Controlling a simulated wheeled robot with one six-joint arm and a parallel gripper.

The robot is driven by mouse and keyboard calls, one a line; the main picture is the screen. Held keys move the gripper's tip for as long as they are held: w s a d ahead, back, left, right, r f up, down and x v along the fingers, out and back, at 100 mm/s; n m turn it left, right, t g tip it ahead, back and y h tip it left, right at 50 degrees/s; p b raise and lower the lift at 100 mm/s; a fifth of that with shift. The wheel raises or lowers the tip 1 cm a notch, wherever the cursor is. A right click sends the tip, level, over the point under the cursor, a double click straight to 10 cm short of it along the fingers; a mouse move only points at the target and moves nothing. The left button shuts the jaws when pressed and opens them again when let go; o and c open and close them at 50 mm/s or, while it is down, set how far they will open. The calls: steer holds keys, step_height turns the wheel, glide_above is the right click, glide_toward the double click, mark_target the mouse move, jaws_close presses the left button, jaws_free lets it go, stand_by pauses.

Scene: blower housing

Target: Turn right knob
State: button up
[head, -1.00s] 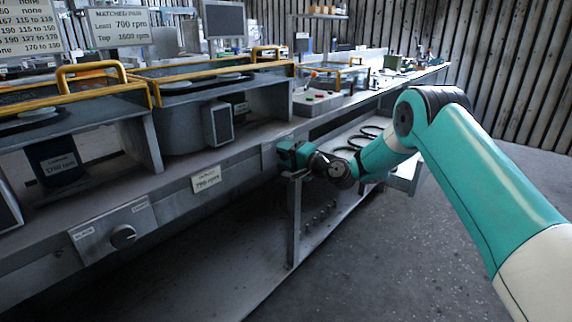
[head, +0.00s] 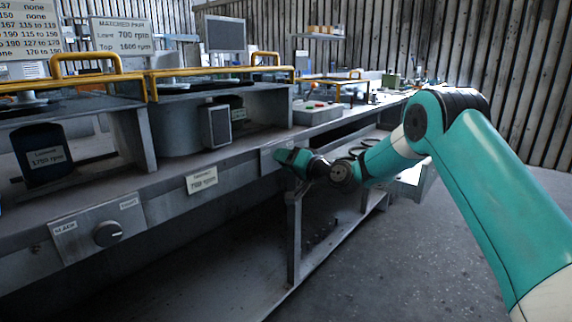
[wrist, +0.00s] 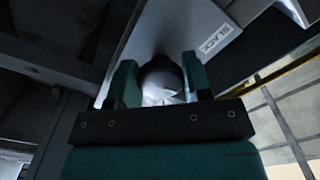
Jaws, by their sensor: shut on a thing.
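The right knob (wrist: 161,78) is a dark round knob with a pale, shiny patch. In the wrist view it sits between the two teal fingers of my gripper (wrist: 160,74), which are shut on it. Its panel (wrist: 190,30) is grey, with a small white label (wrist: 219,40) to the right. In the head view my gripper (head: 287,158) is at the right panel (head: 269,155) on the bench front and hides the knob there. The left knob (head: 108,233) is dark and sits on its own labelled panel (head: 70,241), well away from my gripper.
A bench leg (head: 294,235) stands just below my gripper, and a low shelf (head: 215,270) runs under the bench. A white card (head: 202,180) hangs on the bench front between the panels. Yellow-railed housings (head: 220,70) stand above. The floor (head: 400,260) at right is clear.

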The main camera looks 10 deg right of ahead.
steer(key=shift+f, duration=0.1)
steer(key=o, duration=0.9)
steer(key=b+v, duration=0.1)
steer(key=v, duration=1.6)
steer(key=shift+s+d, duration=0.15)
